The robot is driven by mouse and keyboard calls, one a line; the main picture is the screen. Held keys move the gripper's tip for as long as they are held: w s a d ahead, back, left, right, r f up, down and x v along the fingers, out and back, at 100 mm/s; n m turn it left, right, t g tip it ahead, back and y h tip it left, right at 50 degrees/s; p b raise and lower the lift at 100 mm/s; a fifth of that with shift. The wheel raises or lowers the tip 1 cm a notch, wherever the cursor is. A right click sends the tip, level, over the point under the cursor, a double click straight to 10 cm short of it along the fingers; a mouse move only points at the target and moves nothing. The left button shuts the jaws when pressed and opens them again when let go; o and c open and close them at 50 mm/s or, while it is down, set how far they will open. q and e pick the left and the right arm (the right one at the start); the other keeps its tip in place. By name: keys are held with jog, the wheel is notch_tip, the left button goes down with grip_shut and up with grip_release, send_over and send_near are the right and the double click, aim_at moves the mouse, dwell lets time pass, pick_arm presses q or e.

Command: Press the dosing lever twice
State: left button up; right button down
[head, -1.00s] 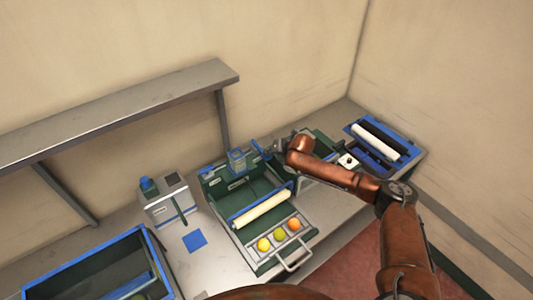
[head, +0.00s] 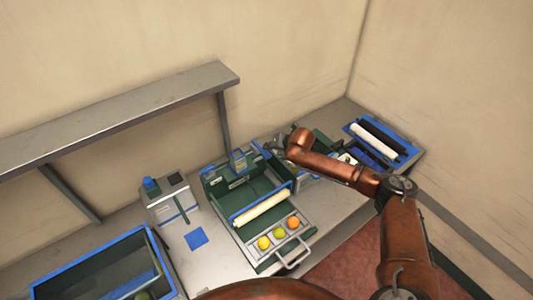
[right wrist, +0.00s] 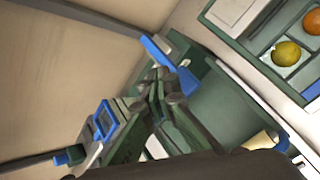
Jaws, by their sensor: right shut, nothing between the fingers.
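A blue lever (head: 259,148) stands at the back right corner of the green machine (head: 222,192). In the right wrist view, the blue lever (right wrist: 168,62) runs diagonally just beyond the fingertips. My right gripper (head: 278,153) is beside the lever, on its right, and looks small and dark in the head view. In the right wrist view, its dark fingers (right wrist: 166,80) are together and empty, close to the lever; I cannot tell whether they touch it. My left gripper is not in view.
A blue-rimmed bin (head: 60,278) is at the left, and a grey device (head: 172,199) stands beside the blue square (head: 197,237). A shelf (head: 120,108) hangs above.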

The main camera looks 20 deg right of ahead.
jog(key=shift+r+p, duration=1.3)
jog(key=shift+r, duration=0.6)
jog(key=shift+f, duration=0.1)
